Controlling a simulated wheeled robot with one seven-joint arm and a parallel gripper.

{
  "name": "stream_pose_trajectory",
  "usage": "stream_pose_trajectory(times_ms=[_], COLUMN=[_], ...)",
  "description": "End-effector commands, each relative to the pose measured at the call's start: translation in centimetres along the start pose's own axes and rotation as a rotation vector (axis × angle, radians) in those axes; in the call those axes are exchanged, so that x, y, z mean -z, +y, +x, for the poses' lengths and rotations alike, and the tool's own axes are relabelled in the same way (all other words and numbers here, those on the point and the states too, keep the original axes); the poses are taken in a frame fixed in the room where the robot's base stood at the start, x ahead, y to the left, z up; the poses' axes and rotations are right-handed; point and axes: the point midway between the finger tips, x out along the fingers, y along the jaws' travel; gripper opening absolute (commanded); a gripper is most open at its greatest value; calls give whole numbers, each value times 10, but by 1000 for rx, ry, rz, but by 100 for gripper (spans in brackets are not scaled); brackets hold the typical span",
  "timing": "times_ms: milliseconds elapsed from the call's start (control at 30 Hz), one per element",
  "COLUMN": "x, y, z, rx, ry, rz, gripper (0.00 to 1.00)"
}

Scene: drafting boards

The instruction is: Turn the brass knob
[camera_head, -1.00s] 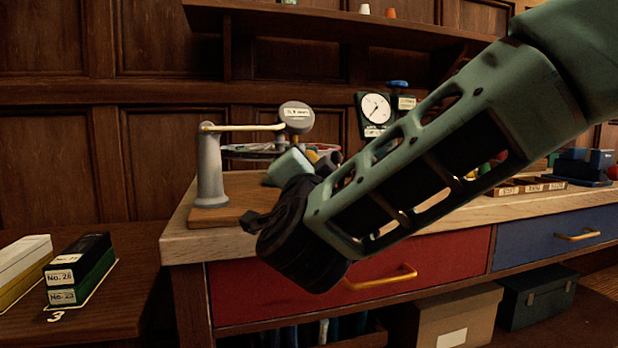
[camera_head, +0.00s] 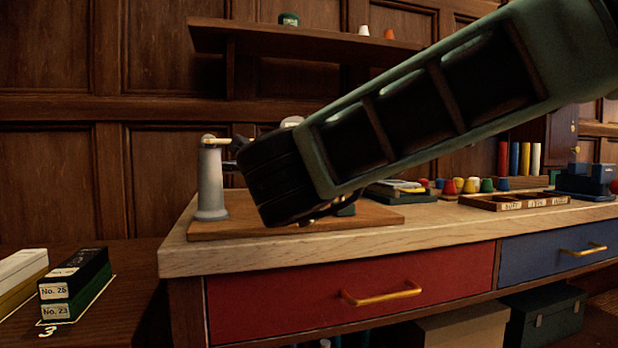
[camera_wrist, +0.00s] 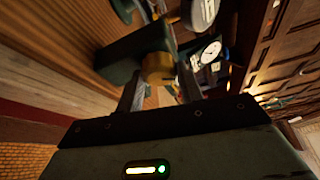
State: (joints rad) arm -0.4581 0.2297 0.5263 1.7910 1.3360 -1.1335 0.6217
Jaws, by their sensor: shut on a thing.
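The brass knob (camera_wrist: 158,66) shows in the wrist view, on the end of a dark green block-shaped body (camera_wrist: 122,50). My gripper (camera_wrist: 160,84) has its two grey fingers on either side of the knob, shut on it. In the head view my own dark wrist and green forearm cover the knob and the fingertips. A grey post (camera_head: 211,180) with a brass-coloured top stands on a wooden board (camera_head: 225,228) just left of my wrist. Whether the knob has turned cannot be told.
The bench has a red drawer (camera_head: 300,292) and a blue drawer (camera_head: 540,245). Coloured pegs and a wooden tray (camera_head: 515,200) lie to the right. Boxes (camera_head: 75,285) sit on a lower surface at left. A shelf (camera_head: 300,38) runs above. A white-faced dial (camera_wrist: 211,50) shows in the wrist view.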

Motion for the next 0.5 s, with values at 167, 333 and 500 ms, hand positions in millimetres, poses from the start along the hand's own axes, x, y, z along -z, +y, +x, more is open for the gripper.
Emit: stream_pose_trajectory(times_ms=[167, 333, 500], x=[1, 2, 2], y=[-1, -1, -1], z=[1, 1, 1], rx=[-49, -84, -106], ry=[3, 3, 4], rz=[121, 206, 258], gripper=[14, 14, 14])
